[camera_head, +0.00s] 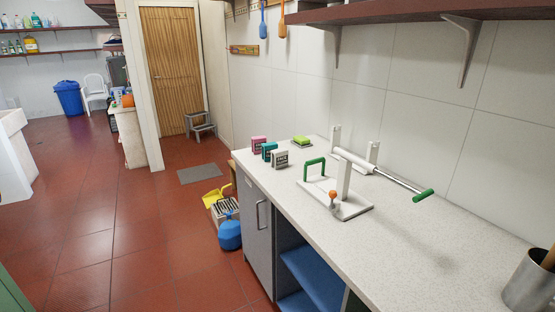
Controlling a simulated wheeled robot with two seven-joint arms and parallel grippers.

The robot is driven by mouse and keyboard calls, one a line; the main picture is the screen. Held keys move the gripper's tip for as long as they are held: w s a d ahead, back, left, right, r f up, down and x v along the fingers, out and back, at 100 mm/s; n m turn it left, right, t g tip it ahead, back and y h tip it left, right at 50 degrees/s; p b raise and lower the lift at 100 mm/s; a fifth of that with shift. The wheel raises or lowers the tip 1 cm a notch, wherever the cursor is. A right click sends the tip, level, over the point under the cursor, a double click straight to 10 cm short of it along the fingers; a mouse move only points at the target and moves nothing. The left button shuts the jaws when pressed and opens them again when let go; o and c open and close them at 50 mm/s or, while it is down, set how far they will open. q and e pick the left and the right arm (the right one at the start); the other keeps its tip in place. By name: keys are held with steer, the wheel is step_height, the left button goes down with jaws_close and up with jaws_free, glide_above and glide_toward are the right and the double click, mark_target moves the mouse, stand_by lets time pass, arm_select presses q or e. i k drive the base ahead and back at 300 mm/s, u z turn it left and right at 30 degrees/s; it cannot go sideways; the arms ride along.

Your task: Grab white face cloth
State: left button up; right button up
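I cannot make out a white face cloth in the head view. The speckled counter (430,250) holds a white device (345,205) with upright posts, a green handle (314,167) and an orange knob (333,195). A white roller (355,160) with a metal rod and a green grip (423,195) lies beside it. Neither of my grippers is in view.
Small pink, teal and grey boxes (280,158) stand on the counter's left end, near a green sponge-like item (302,141). A metal pot (531,283) stands at the lower right. A blue container (230,234) is on the floor. The red floor (150,235) at left is mostly clear.

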mark_target(279, 157)
steer(key=u, duration=0.85)
steer(key=i, duration=1.4)
steer(key=z, duration=2.3)
